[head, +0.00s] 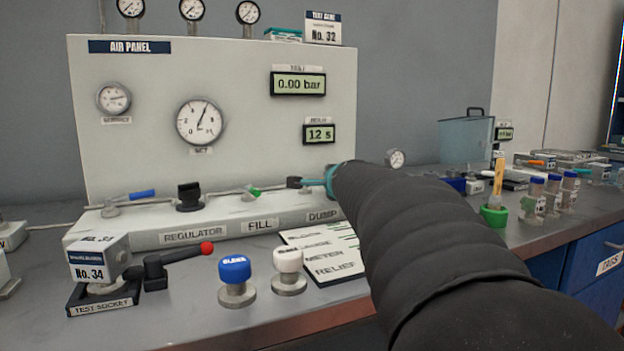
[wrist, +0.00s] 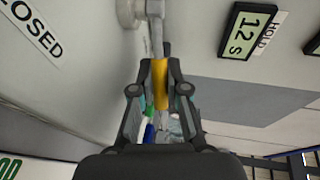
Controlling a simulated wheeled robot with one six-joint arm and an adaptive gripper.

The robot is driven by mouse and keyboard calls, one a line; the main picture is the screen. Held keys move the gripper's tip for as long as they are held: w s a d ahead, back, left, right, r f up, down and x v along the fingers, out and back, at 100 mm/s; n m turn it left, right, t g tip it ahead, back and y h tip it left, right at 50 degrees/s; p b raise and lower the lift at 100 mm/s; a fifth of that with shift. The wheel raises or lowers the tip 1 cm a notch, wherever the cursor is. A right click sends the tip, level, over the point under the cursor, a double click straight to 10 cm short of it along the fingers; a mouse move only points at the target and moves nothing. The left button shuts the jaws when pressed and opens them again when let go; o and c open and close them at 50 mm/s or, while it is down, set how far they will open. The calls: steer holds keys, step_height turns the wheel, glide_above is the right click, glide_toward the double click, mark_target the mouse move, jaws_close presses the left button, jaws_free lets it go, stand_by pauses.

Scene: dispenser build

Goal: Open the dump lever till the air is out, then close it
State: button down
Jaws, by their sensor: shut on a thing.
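The dump lever's yellow handle (wrist: 161,82) shows in the wrist view, with its grey stem running up to a valve fitting (wrist: 155,8). My gripper (wrist: 161,92) is shut on this handle, one finger at each side. In the head view my dark arm hides the handle, above the DUMP label (head: 322,216). The upper display (head: 298,84) on the air panel (head: 240,55) reads 0.00 bar. The lower display (head: 319,133) reads 12 s; it also shows in the wrist view (wrist: 249,30) beside HOLD.
A CLOSED label (wrist: 32,30) is near the valve. To the left are the green fill handle (head: 254,192), black regulator knob (head: 189,193) and blue-handled lever (head: 142,194). The red-tipped socket lever (head: 205,248), blue cap (head: 235,270) and white cap (head: 288,262) stand in front.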

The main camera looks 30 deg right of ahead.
stand_by(0.3)
steer(key=c, duration=1.4)
jaws_free()
steer(key=shift+d, duration=0.1)
steer(key=shift+s+a+r, duration=0.1)
steer(key=shift+s+a, duration=0.1)
steer(key=shift+s, duration=0.1)
steer(key=v, duration=1.1)
steer(key=shift+s, duration=0.2)
